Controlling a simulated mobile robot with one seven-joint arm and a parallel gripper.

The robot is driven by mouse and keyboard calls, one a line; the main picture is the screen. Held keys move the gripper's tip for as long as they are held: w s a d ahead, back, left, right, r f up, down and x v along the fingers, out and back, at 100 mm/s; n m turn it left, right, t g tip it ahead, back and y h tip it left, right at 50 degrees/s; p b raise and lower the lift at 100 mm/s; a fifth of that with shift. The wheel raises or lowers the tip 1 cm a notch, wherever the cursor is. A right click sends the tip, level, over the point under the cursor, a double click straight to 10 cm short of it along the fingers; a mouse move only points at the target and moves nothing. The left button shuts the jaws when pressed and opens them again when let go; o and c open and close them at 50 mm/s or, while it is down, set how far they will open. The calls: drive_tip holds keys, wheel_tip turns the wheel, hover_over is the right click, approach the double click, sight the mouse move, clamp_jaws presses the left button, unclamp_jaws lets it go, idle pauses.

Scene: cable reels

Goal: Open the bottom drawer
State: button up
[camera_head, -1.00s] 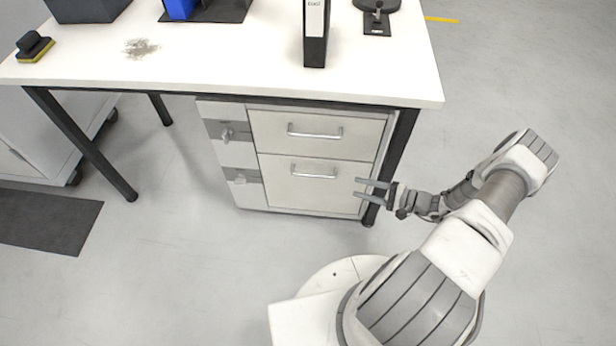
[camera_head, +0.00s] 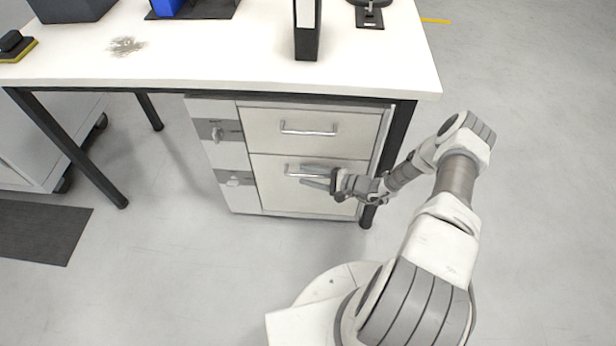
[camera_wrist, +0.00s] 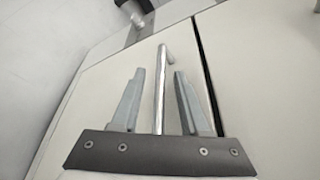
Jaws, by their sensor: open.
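The bottom drawer (camera_head: 275,198) is the lower of two white drawer fronts in the cabinet under the desk, and it is shut. Its silver bar handle (camera_head: 293,173) is partly covered by my gripper in the head view. My gripper (camera_head: 303,175) reaches in from the right at the handle's right part, jaws open. In the wrist view the handle (camera_wrist: 160,85) runs between the two open fingers (camera_wrist: 155,95), with a gap visible on each side. I cannot tell how deep the handle sits between the fingers.
The top drawer (camera_head: 350,145) above is shut and has its own handle (camera_head: 310,131). A black desk leg (camera_head: 392,160) stands right of the cabinet, close to my arm. Latches (camera_head: 217,132) are on the cabinet's left panel. Open floor (camera_head: 180,270) lies in front.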

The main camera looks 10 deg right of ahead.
drive_tip(key=shift+w+a, duration=0.1)
clamp_jaws()
idle(1.4)
